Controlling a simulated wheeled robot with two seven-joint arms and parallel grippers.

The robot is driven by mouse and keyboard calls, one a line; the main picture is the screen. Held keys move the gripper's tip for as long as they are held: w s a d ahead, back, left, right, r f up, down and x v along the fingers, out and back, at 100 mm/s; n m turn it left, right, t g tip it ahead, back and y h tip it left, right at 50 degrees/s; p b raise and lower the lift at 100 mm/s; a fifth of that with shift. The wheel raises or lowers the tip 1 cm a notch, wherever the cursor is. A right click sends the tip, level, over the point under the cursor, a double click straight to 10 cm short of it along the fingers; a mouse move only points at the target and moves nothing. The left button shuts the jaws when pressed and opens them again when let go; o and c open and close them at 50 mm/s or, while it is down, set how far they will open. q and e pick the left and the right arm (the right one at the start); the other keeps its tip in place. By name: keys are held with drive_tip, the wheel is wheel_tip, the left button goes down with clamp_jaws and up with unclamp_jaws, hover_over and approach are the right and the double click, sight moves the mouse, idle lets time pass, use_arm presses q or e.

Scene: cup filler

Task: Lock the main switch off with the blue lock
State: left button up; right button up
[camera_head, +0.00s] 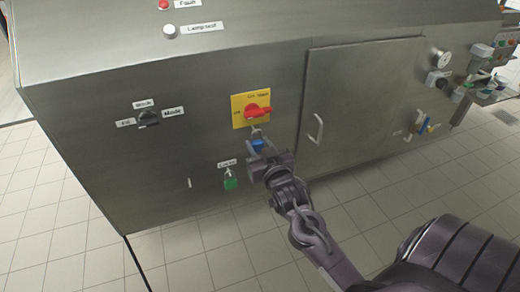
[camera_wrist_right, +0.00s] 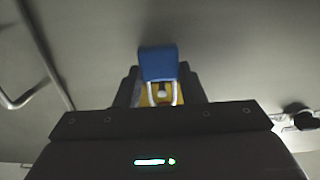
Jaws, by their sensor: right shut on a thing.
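The main switch (camera_head: 257,109) is a red handle on a yellow plate on the steel cabinet front. Its handle lies roughly level, pointing right. The blue lock (camera_head: 258,145) is just below the plate, body down, its pale shackle up near the plate's lower edge. My right gripper (camera_head: 262,154) is shut on the lock's body. In the right wrist view the blue lock (camera_wrist_right: 158,64) sits between the fingers (camera_wrist_right: 158,88), with its shackle in front of yellow. I cannot tell whether the shackle passes through the switch. My left gripper is not in view.
A black mode knob (camera_head: 149,118) is farther left. A door with a handle (camera_head: 316,129) is close to the right. Tiled floor lies below.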

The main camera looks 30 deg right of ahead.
drive_tip(key=shift+w+d, duration=0.1)
drive_tip(key=shift+w, duration=0.05)
drive_tip(key=shift+w+b, duration=0.25)
drive_tip(key=shift+b, duration=0.1)
drive_tip(key=shift+w+d, duration=0.1)
drive_tip(key=shift+w, duration=0.2)
drive_tip(key=shift+w+f, duration=0.15)
drive_tip(key=shift+w, duration=0.05)
drive_tip(key=shift+p, duration=0.35)
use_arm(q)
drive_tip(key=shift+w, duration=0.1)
use_arm(e)
drive_tip(key=shift+w+f, duration=0.15)
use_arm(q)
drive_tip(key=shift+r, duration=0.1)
